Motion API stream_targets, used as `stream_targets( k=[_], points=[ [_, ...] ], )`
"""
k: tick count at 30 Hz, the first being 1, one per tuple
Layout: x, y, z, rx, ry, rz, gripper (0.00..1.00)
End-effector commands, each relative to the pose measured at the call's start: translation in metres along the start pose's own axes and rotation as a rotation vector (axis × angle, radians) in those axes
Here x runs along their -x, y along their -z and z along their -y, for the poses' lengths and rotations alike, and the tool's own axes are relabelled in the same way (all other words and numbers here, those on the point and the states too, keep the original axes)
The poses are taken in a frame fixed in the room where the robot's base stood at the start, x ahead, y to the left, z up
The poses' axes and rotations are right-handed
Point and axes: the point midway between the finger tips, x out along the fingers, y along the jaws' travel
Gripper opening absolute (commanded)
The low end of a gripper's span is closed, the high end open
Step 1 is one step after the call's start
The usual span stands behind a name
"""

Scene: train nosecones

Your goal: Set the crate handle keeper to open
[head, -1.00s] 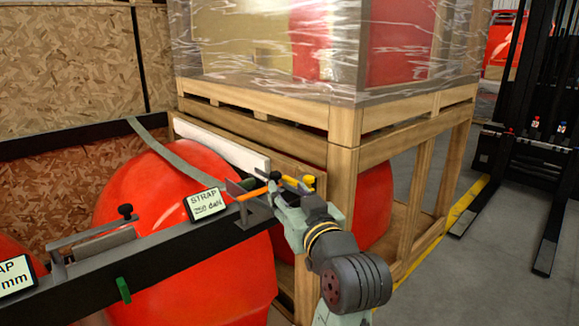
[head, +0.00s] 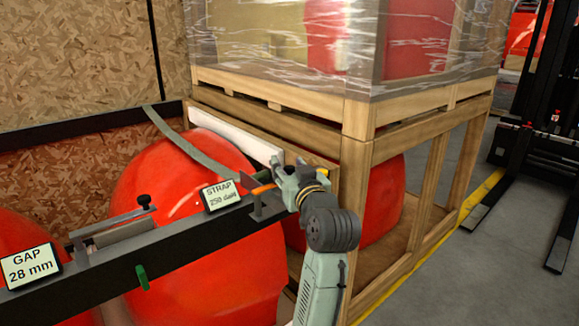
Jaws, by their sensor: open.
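My gripper (head: 277,177) is open at the right end of the black rail, close to the crate's near corner. An orange handle-like piece (head: 262,189) is just left of it on a grey bracket (head: 268,206). I cannot tell whether the fingers touch this piece. The crate handle keeper cannot be clearly picked out; my gripper and wrist cover part of this area. The wooden crate (head: 356,150), wrapped in clear film on top, stands behind my arm.
The black rail (head: 180,238) runs across the front, with a STRAP sign (head: 221,195), a GAP sign (head: 30,267), a clamp (head: 115,235) and a green tab (head: 142,277). Large red nosecones (head: 180,180) sit behind it. Free floor (head: 440,270) lies right; a forklift (head: 530,130) stands beyond.

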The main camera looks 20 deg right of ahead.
Motion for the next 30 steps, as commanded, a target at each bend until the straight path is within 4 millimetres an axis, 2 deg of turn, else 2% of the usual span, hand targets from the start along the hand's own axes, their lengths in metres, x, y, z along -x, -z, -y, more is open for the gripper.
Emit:
stream_targets(
  k=[2, 20, 30],
  points=[
    [0.0001, 0.0, 0.0001, 0.0, 0.0, 0.0, 0.4],
    [0.0004, 0.0, 0.0001, 0.0, 0.0, 0.0, 0.01],
    [0.0005, -0.0001, 0.0001, 0.0, 0.0, 0.0, 0.0]
  ],
)
